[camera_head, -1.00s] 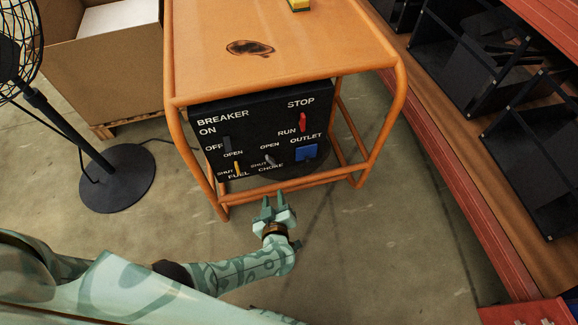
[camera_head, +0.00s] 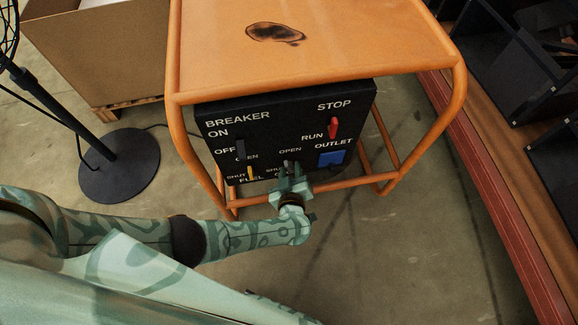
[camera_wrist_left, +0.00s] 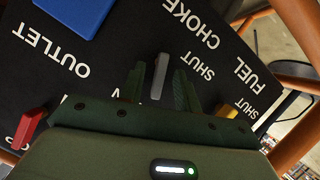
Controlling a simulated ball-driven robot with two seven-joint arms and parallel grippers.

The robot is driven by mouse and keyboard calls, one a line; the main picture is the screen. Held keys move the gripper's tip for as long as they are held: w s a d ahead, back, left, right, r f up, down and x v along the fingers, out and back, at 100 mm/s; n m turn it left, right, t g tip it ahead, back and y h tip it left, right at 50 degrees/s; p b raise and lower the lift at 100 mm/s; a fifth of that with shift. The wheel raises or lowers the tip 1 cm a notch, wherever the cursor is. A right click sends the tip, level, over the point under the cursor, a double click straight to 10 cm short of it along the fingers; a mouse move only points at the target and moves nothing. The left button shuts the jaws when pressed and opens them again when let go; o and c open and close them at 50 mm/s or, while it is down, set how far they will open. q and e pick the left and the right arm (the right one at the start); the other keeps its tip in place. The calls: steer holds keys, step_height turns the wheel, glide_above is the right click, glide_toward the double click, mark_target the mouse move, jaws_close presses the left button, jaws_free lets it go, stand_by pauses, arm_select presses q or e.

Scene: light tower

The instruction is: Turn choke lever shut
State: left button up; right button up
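The choke lever (camera_wrist_left: 159,77) is a small grey lever on the black control panel (camera_head: 290,110). My left gripper (camera_head: 288,168) is at the panel's lower edge and covers most of the choke lever and its label in the head view. In the left wrist view the open fingers of the left gripper (camera_wrist_left: 160,88) stand on either side of the lever, with narrow gaps. The SHUT and CHOKE labels are beside the lever there. My right gripper is not in view.
The panel also has a yellow fuel lever (camera_head: 250,173), a red run/stop switch (camera_head: 333,128), a blue outlet (camera_head: 331,159) and a dark breaker lever (camera_head: 241,150). An orange tube frame (camera_head: 175,130) surrounds it. A fan stand (camera_head: 118,165) is at left, shelving at right.

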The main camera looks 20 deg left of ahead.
arm_select(q)
jaws_close()
steer(key=shift+s+a+f+n+h+b, duration=0.2)
steer(key=shift+f+n+h+b, duration=0.1)
steer(key=shift+n+b, duration=0.25)
steer(key=shift+s+a+f+n+t+h+b, duration=0.1)
steer(key=shift+f+n+t+h+b, duration=0.15)
steer(key=shift+n+t+b, duration=0.95)
steer(key=shift+s+a+f+n+t+h+b, duration=0.1)
steer(key=shift+f+n+t+h+b, duration=0.25)
steer(key=shift+n+b, duration=1.6)
steer(key=shift+s+a+f+n+t+h+b, duration=0.1)
steer(key=shift+f+n+t+h+b, duration=0.1)
steer(key=shift+n+t+b, duration=1)
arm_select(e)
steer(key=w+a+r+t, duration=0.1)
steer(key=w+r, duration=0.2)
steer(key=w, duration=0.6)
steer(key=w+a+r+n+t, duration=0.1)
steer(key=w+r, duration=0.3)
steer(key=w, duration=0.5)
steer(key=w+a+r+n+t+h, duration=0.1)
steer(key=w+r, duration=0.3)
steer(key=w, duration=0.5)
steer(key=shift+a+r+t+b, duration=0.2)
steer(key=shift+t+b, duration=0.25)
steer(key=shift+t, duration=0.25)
